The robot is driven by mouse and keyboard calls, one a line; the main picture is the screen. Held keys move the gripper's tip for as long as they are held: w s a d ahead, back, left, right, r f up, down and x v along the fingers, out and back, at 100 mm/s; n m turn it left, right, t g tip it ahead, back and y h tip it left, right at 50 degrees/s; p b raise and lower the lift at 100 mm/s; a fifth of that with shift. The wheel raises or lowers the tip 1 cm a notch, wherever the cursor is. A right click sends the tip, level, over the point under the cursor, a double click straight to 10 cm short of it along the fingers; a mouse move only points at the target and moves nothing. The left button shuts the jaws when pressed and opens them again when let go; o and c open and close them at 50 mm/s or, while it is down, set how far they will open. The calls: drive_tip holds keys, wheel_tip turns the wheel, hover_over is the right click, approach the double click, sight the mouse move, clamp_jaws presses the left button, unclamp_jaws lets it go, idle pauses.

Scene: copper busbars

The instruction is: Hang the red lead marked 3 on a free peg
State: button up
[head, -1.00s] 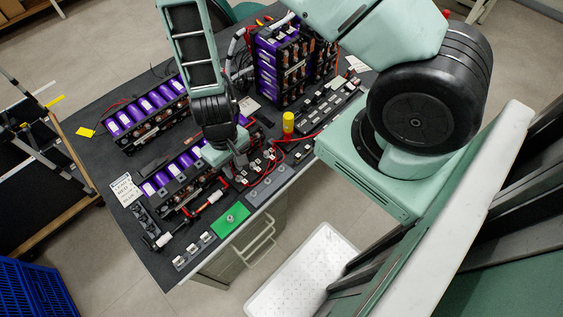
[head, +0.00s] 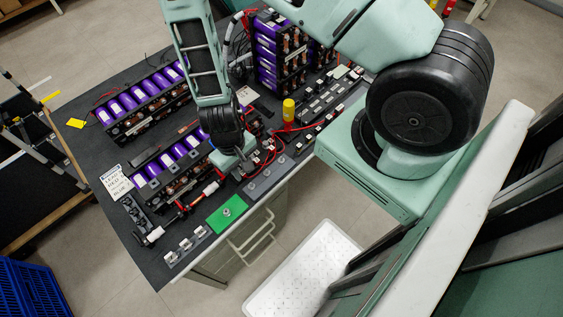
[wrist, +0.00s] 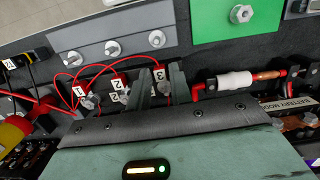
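The red lead marked 3 has a white tag (wrist: 159,75) that stands between the two fingers of my gripper (wrist: 161,84) in the wrist view. The fingers are apart, with a gap around the tag; I see no firm grip. In the head view my gripper (head: 238,168) is low over the table and hides this lead. A grey peg plate (wrist: 135,46) just beyond the fingers carries three pegs in a row, all bare. Tags marked 1 (wrist: 79,91) and 2 (wrist: 117,80) show on red leads left of my gripper.
A green plate (head: 226,212) lies beside the peg plate. A white-sleeved tool with a copper end (wrist: 235,81) lies right of my gripper. A yellow cylinder (head: 288,110) and battery modules (head: 146,106) crowd the table.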

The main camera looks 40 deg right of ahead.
sight(243, 174)
clamp_jaws()
drive_tip(key=shift+r+p, duration=1.95)
drive_tip(key=shift+r, duration=0.2)
wheel_tip(243, 174, up, 3)
drive_tip(key=p, duration=0.3)
drive_tip(key=shift+f, duration=0.25)
